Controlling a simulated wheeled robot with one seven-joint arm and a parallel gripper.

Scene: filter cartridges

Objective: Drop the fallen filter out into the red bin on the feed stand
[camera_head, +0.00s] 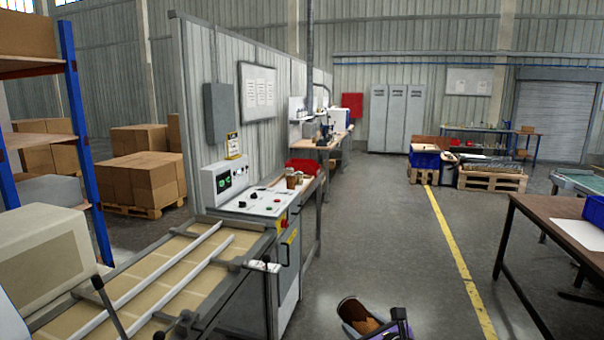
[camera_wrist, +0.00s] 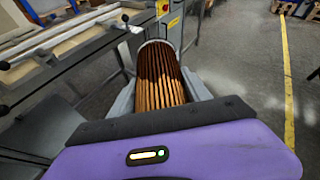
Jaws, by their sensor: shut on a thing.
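In the wrist view my gripper (camera_wrist: 162,88) is shut on the fallen filter (camera_wrist: 165,75), an orange-brown pleated cylinder with a pale end rim. The filter lies between the two grey fingers, pointing away from the purple palm. In the head view the filter (camera_head: 366,325) and part of my purple gripper (camera_head: 347,326) show at the bottom edge, over the floor to the right of the machine. The red bin (camera_head: 303,165) is well apart from them, on the stand (camera_head: 310,188) behind the control panel. Its inside cannot be made out.
Small brown cylinders (camera_head: 291,181) stand in front of the red bin. The control cabinet (camera_head: 258,203) and the railed conveyor (camera_head: 160,275) lie left of my gripper. A dark table (camera_head: 560,228) stands at right. The floor along the yellow line (camera_head: 452,245) is clear.

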